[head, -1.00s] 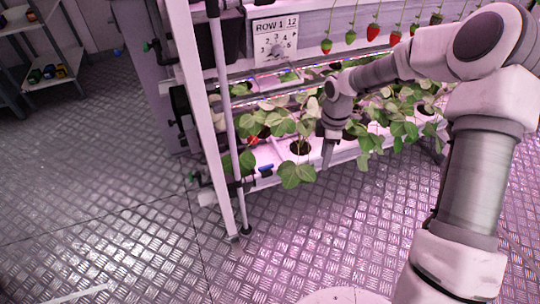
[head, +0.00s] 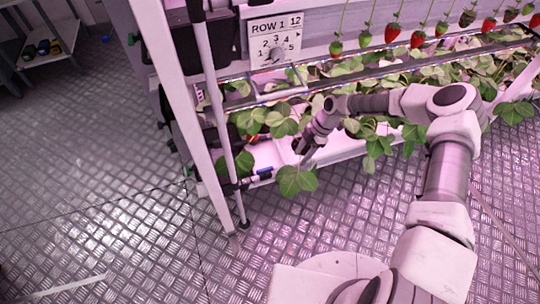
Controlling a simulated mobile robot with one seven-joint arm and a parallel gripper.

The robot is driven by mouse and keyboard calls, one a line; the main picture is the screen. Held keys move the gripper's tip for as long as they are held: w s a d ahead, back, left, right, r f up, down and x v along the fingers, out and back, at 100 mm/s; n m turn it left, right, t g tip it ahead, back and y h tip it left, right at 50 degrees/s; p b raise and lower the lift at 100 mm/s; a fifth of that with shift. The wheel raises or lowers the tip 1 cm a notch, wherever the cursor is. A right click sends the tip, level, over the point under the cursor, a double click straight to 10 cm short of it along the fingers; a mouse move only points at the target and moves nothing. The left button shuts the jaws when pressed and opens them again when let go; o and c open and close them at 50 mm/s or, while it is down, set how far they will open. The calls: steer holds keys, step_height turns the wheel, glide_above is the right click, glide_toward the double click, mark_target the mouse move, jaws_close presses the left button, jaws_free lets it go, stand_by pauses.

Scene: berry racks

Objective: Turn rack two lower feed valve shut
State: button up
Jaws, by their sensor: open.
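A valve with a small blue lever (head: 264,171) sits on the pipework at the near left end of the lower grow tray (head: 345,150). The lever points right, roughly level; I cannot tell how it lies against its pipe. My gripper (head: 304,158) is open and points down, just right of and slightly above the blue lever in the picture, apart from it. Its fingers are small and partly lost among leaves. Nothing shows between them.
A white upright post (head: 186,110) and a thinner pole stand left of the valve. Strawberry leaves (head: 297,180) hang just below and right of the lever. A sign (head: 275,40) reads ROW 1. The metal floor (head: 110,200) at left is clear.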

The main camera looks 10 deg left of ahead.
mark_target(266, 169)
steer(key=s+a, duration=0.2)
steer(key=a, duration=0.1)
steer(key=s+a+b, duration=0.1)
steer(key=s+a, duration=0.1)
steer(key=a, duration=0.2)
steer(key=s+a+f+b, duration=0.1)
steer(key=s+a, duration=0.1)
steer(key=a, duration=0.1)
steer(key=shift+s+a, duration=0.2)
steer(key=shift+a, duration=0.1)
steer(key=shift+a+f, duration=0.1)
jaws_close()
